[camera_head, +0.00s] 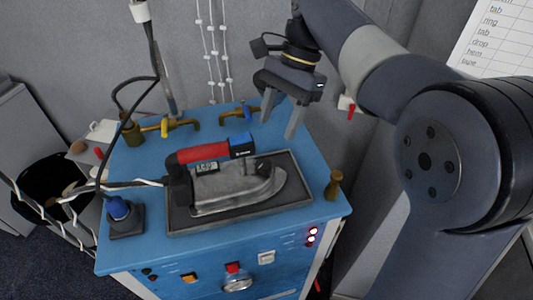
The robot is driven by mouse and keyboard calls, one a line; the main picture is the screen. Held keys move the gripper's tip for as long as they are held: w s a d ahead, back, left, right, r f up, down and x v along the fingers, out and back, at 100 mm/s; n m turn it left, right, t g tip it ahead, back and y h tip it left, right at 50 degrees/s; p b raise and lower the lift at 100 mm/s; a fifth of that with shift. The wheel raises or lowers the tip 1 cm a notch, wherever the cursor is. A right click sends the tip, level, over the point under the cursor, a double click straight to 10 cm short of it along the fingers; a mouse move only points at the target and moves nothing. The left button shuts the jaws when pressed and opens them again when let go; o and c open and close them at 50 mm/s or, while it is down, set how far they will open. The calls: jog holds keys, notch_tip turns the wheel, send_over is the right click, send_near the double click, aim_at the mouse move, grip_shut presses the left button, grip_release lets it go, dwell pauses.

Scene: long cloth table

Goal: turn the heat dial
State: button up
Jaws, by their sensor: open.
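A grey iron (238,190) with a red and blue handle (205,152) lies on a dark rest plate on the table top. A small light marked plate (207,167) shows on the iron below the handle; I cannot tell whether it is a dial. My gripper (281,118) is open and empty, fingers pointing down, above the back right of the table, behind the iron.
A brass post (333,186) stands at the right corner, a blue-capped fitting (120,210) at the left. A cable runs left from the iron. Red lights (312,235) glow on the front panel.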

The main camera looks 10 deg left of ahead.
aim_at(265, 163)
jog(key=x, duration=0.9)
jog(key=shift+f, duration=0.1)
jog(key=c, duration=1)
jog(key=shift+s+d+r+m+t+y+p, duration=0.1)
jog(key=shift+m+t+y+p, duration=0.05)
jog(key=shift+m+p, duration=0.3)
jog(key=shift+d+r+m+t+y+p, duration=0.1)
jog(key=shift+m+t+y+p, duration=0.1)
jog(key=shift+m, duration=0.35)
jog(key=shift+a+f+m, duration=0.1)
jog(key=shift+f+m, duration=0.05)
jog(key=shift+m, duration=0.45)
jog(key=o, duration=1)
